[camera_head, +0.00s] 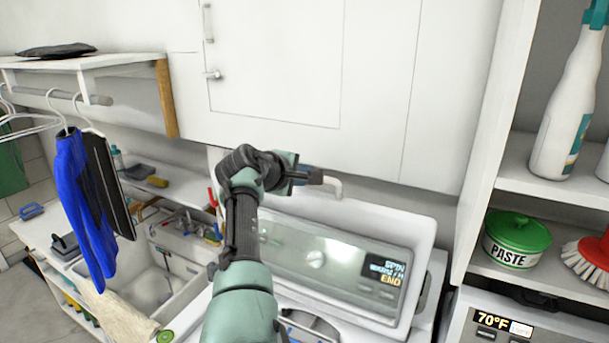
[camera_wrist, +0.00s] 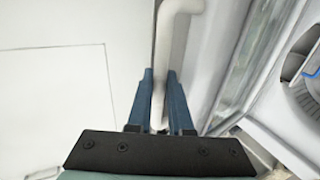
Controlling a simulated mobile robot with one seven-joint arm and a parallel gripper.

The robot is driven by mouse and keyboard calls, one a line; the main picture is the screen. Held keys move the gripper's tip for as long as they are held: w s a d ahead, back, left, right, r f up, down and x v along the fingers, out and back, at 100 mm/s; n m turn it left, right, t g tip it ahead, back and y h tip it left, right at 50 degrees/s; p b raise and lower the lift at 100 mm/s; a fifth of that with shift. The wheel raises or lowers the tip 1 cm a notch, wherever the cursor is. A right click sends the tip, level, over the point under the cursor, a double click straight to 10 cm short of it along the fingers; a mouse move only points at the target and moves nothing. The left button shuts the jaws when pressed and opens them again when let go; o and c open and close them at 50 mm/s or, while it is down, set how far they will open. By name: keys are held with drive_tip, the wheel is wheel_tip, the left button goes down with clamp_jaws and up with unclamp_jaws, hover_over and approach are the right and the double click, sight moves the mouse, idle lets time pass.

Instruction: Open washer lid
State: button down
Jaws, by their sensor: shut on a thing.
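The washer lid (camera_head: 425,235) is a white frame around a clear window and stands raised, tilted back, in the head view. A display reading "END" shows through its window. The white lid handle (camera_head: 336,186) curves out at the lid's top edge. My gripper (camera_head: 318,177) is at this handle. In the wrist view, the handle (camera_wrist: 172,50) runs between the two blue fingers of my gripper (camera_wrist: 160,78), which is shut on it. The washer's drum opening (camera_head: 310,325) is partly uncovered, with something blue inside; my arm hides part of the washer.
White cabinets (camera_head: 275,60) stand behind my gripper. Shelving on the right holds a green-lidded paste pot (camera_head: 517,240), a red brush (camera_head: 590,260) and a spray bottle (camera_head: 566,105). A sink (camera_head: 150,290) and hanging blue clothing (camera_head: 82,200) are on the left.

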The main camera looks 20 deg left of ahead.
drive_tip(key=c, duration=1.1)
unclamp_jaws()
drive_tip(key=shift+f, duration=0.15)
drive_tip(key=shift+s, duration=0.1)
drive_tip(key=b+v, duration=0.5)
drive_tip(key=v, duration=0.7)
drive_tip(key=shift+s+r, duration=0.25)
drive_tip(key=shift+s, duration=0.05)
